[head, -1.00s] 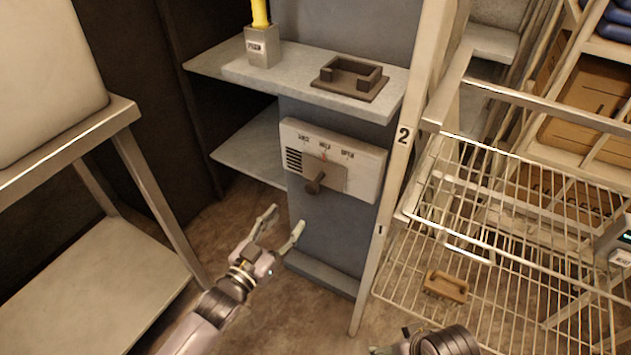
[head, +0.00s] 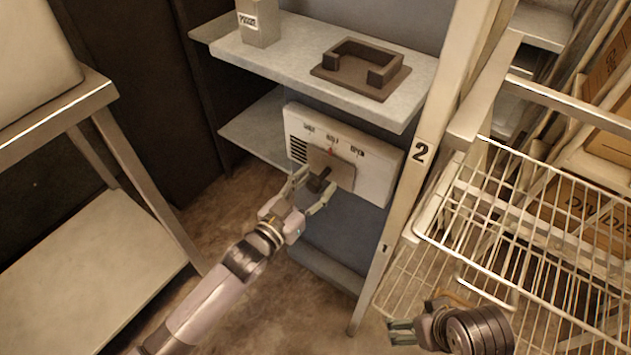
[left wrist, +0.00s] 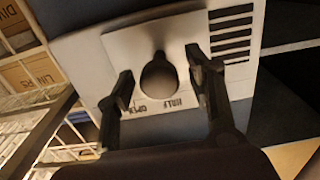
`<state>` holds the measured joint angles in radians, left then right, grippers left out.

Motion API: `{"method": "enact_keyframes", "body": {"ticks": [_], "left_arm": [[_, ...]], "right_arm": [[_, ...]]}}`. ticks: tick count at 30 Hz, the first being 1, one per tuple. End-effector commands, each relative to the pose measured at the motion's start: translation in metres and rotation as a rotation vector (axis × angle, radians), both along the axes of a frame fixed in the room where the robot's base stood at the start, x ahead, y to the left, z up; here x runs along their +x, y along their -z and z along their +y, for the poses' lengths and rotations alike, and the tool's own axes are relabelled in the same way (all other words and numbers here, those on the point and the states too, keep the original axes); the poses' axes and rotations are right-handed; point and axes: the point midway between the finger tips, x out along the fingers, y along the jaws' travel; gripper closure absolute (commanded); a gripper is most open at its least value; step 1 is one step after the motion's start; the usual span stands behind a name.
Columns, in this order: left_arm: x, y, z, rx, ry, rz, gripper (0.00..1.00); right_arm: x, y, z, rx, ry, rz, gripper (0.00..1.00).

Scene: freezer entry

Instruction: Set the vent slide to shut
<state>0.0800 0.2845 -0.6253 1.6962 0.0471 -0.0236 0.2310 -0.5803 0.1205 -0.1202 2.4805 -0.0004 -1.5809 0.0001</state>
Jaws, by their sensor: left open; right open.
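The vent slide is a white panel (head: 376,178) with a louvred grille at its left, under the shelf. Its labels include HALF and OPEN, and a small red mark sits by the middle label, HALF. A grey-brown slide plate (head: 340,172) carries a dark knob (head: 318,182). My left gripper (head: 308,190) is open, with its fingers on either side of the knob. In the left wrist view the knob (left wrist: 159,78) lies between the two open fingertips (left wrist: 160,75), with gaps visible on both sides. My right gripper (head: 402,331) is open and empty at the lower right, by the wire racks.
A shelf (head: 290,65) juts out above the vent, holding a dark open-fronted holder (head: 360,70) and a grey labelled box (head: 260,22). A post marked 2 (head: 421,152) and wire racks (head: 530,225) stand to the right. A metal table (head: 90,240) is at the left.

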Motion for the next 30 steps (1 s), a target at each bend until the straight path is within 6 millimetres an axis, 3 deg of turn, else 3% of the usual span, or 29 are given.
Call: {"method": "enact_keyframes", "body": {"ticks": [23,30], "left_arm": [[0.0,0.0,0.0,0.0,0.0,0.0,0.99],[0.0001,0.0,0.0001,-0.001,0.0,0.001,1.0]], "right_arm": [[-0.0001,0.0002,0.0002,0.0,0.0,0.0,0.13],[0.0,0.0003,0.0001,0.0,0.0,0.0,0.13]]}}
